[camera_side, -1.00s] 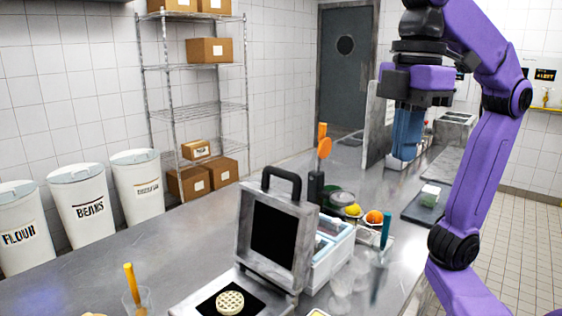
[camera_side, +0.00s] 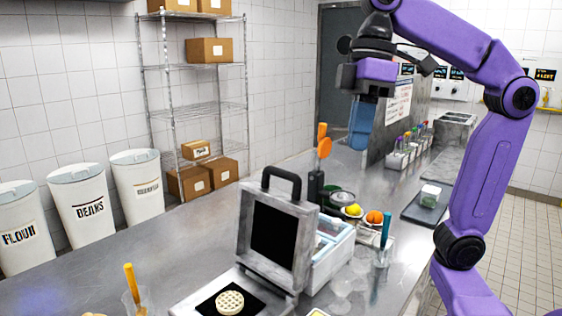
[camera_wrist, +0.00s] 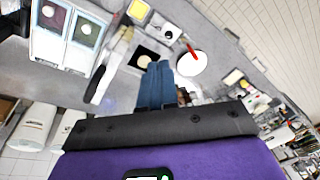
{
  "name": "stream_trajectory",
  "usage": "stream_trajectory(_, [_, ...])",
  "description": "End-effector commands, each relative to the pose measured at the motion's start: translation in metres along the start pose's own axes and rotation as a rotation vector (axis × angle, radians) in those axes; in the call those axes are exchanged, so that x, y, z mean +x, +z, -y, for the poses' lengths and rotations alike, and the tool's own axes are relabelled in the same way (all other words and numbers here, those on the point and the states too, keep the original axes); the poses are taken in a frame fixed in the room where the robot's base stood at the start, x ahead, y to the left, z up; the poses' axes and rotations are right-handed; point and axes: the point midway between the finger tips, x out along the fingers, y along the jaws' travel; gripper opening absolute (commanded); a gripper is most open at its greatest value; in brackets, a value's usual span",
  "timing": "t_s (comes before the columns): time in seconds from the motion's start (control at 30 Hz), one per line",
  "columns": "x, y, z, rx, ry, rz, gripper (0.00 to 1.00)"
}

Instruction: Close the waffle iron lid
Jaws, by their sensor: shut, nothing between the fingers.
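The waffle iron stands on the steel counter in the side view, its grey lid (camera_side: 273,236) raised nearly upright with a black handle (camera_side: 281,178) on top. A round pale waffle (camera_side: 229,302) lies on the black plate of its base (camera_side: 188,309). My gripper (camera_side: 358,147), with blue fingers, is shut and empty. It hangs above the counter, up and to the right of the lid, well apart from it. In the wrist view my gripper (camera_wrist: 158,65) reaches toward the dark plate with the waffle (camera_wrist: 143,61); the lid is hard to make out there.
A white-and-blue container (camera_side: 328,258) stands right behind the lid. Orange-handled utensils (camera_side: 323,142), bowls with fruit (camera_side: 374,217), clear glasses (camera_side: 342,285) and a blue-handled tool (camera_side: 387,229) crowd the right. A cup with a yellow handle (camera_side: 130,280) stands front left. The counter left of the lid is clear.

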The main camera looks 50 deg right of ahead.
Motion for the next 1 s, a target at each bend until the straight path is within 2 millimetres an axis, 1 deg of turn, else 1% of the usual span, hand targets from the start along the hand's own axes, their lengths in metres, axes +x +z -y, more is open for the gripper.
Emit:
stream_trajectory(0.03, [0.000,-0.007,-0.012,0.055,-0.012,-0.024,0.00])
stream_trajectory(0.1, [0.000,-0.015,-0.028,0.123,-0.028,-0.062,0.00])
stream_trajectory(0.17, [-0.001,-0.021,-0.042,0.182,-0.040,-0.096,0.00])
stream_trajectory(0.3, [-0.004,-0.031,-0.079,0.318,-0.061,-0.182,0.00])
stream_trajectory(0.37, [-0.007,-0.034,-0.096,0.378,-0.067,-0.221,0.00])
stream_trajectory(0.5, [-0.014,-0.035,-0.136,0.510,-0.072,-0.317,0.00])
stream_trajectory(0.6, [-0.019,-0.034,-0.159,0.584,-0.070,-0.372,0.00])
stream_trajectory(0.8, [-0.026,-0.027,-0.191,0.686,-0.062,-0.451,0.00])
stream_trajectory(1.0, [-0.033,-0.019,-0.215,0.762,-0.051,-0.512,0.00])
